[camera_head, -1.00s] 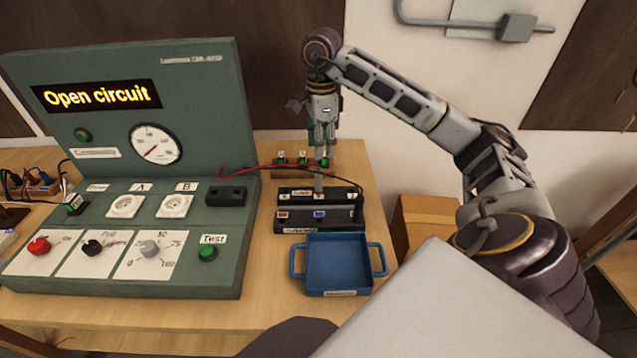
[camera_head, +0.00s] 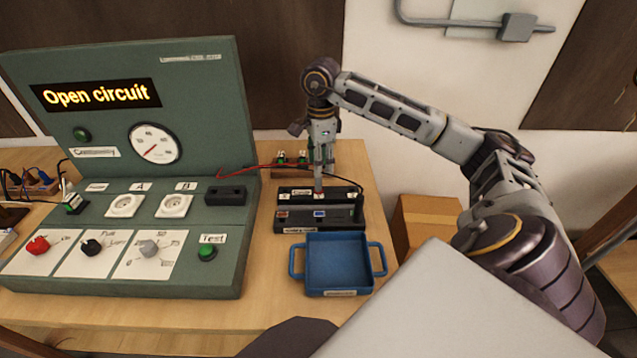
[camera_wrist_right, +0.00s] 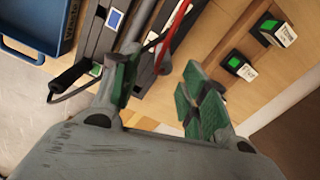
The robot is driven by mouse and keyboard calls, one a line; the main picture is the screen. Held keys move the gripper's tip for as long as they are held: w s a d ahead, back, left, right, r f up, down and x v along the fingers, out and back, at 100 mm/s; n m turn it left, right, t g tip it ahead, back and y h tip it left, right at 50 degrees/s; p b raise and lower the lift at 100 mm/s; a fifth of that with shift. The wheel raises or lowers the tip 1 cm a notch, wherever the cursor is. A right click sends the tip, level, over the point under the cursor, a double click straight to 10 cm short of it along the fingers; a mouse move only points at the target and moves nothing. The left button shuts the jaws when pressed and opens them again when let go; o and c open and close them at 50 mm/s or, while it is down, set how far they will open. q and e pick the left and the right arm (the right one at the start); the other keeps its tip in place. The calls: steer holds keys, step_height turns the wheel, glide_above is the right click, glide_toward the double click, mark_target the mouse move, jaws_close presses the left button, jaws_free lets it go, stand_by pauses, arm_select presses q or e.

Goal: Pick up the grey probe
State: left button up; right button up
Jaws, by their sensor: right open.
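My right gripper (camera_head: 319,182) is above the rear black rack (camera_head: 345,193), to the left of and behind that probe. In the right wrist view my right gripper (camera_wrist_right: 160,95) is open, its green pads apart. A red lead (camera_wrist_right: 178,35) runs down toward the gap between the fingers; its lower end is unclear. My left gripper is out of view.
A blue tray (camera_head: 340,286) lies in front of the racks. The green test panel (camera_head: 225,265) stands at the left and its display reads "Open circuit". Green-topped blocks (camera_head: 281,158) are behind the racks. A cardboard box (camera_head: 427,222) is right of the table.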

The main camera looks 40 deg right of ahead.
mark_target(319, 190)
steer(key=shift+f, duration=1.4)
steer(key=shift+w+a+f, duration=0.1)
steer(key=shift+f, duration=0.8)
steer(key=shift+w+a+f, duration=0.1)
steer(key=shift+f, duration=1.5)
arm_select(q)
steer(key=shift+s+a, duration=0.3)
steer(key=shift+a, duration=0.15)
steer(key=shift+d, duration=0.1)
